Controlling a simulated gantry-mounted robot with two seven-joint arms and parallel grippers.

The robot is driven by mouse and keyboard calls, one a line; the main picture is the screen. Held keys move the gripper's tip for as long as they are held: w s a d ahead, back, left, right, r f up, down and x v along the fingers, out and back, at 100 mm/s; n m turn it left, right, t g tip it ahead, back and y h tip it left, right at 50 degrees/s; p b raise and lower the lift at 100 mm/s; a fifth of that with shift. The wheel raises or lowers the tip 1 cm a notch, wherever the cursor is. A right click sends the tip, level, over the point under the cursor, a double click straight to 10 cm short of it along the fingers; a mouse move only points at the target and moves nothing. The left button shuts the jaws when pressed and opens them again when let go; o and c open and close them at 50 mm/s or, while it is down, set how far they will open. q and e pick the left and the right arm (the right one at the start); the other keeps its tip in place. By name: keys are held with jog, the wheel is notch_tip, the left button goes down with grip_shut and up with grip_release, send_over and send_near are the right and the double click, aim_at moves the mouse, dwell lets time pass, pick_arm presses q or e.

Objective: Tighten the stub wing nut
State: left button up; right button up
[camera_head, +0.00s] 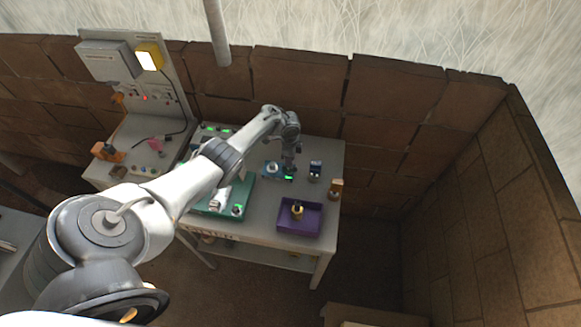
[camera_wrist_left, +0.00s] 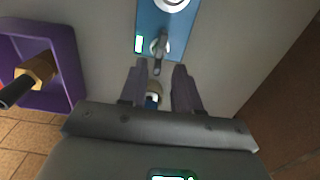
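A blue plate (camera_wrist_left: 172,22) carries a white ring and a small grey metal part with a lever-like wing (camera_wrist_left: 158,45), probably the stub wing nut, beside a lit green bar. In the head view the blue plate (camera_head: 271,169) lies on the table, partly hidden by my left arm. My left gripper (camera_wrist_left: 160,70) is open, its fingertips apart and just short of the metal part. In the head view my left gripper (camera_head: 289,168) hangs over the table by a green light. A small blue and whitish thing (camera_wrist_left: 153,99) shows between the fingers, without clear contact. My right gripper is out of view.
A purple tray (camera_head: 316,223) holding a brass-coloured part stands at the table's front right. A dark blue block (camera_head: 315,170) and a brown fixture (camera_head: 335,188) stand to the right. A green board (camera_head: 246,190) lies left. A panelled bench (camera_head: 130,150) stands further left, against brick walls.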

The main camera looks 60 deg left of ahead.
pick_arm(q)
jog(key=shift+s, duration=0.1)
jog(key=shift+f, duration=0.25)
jog(key=shift+f+b, duration=1.7)
jog(key=shift+f, duration=0.15)
grip_shut()
jog(key=shift+m, duration=0.3)
